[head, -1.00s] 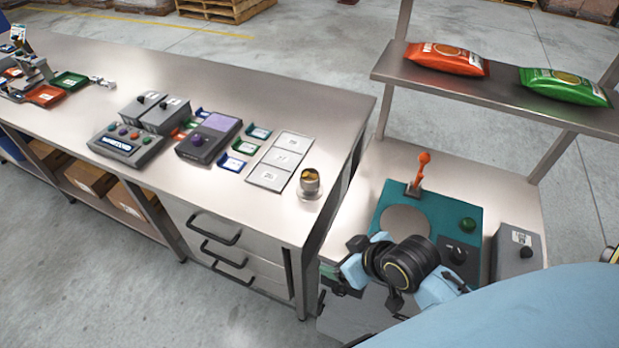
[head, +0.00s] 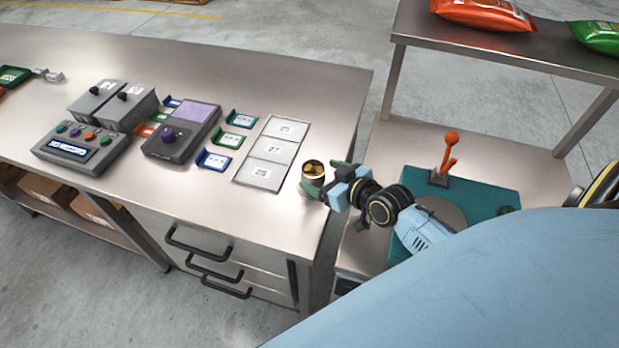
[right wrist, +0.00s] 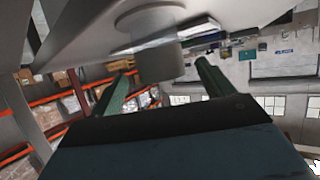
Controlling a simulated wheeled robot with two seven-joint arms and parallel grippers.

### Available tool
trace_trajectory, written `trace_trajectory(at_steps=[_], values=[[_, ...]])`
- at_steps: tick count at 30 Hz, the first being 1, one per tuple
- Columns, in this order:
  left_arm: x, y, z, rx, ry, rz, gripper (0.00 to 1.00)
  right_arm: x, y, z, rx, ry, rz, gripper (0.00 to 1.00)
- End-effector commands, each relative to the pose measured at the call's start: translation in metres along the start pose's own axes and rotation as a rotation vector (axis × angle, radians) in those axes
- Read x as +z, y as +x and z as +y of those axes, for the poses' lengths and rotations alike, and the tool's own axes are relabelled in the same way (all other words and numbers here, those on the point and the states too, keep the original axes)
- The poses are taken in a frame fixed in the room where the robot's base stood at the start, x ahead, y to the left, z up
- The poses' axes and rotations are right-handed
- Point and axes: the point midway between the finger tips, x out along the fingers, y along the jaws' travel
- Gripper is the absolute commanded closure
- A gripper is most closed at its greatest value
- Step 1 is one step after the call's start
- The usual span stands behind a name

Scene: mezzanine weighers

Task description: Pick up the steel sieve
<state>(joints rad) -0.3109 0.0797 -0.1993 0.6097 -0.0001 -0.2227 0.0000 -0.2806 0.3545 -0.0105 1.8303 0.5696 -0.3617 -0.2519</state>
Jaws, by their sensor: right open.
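The steel sieve (head: 313,169) is a small, round, silvery cup with a gold-brown inside. It stands upright near the right end of the long steel bench (head: 290,75). My right gripper (head: 323,180) is open, its green fingers close at the sieve's right side. In the right wrist view the grey body of the sieve (right wrist: 158,58) shows ahead of and between the spread fingertips (right wrist: 164,68), with no clear contact. The sieve's lower part is partly hidden by a finger in the head view. My left gripper is not in view.
A grey panel with numbered squares (head: 271,150) lies left of the sieve, with small blue and green trays (head: 215,160) and grey control boxes (head: 182,130) beyond. Right of the bench stand a teal plate with an orange lever (head: 445,160) and a raised shelf (head: 500,55).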

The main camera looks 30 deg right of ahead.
Motion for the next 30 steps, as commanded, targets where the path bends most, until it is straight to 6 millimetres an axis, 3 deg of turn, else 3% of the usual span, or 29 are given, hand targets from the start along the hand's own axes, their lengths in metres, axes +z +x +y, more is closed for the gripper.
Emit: trace_trajectory(at_steps=[7, 13, 23, 30], values=[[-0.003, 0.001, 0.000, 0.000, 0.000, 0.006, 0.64, 0.000, 0.028, 0.000, -0.001, 0.001, 0.000, 0.20], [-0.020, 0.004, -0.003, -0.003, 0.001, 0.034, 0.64, 0.002, 0.055, 0.000, -0.001, 0.001, 0.000, 0.20], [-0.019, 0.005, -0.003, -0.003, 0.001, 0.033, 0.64, 0.003, 0.062, 0.000, -0.001, -0.001, -0.001, 0.20], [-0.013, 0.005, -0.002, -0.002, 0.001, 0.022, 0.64, 0.003, 0.062, 0.000, -0.001, -0.001, -0.002, 0.50]])
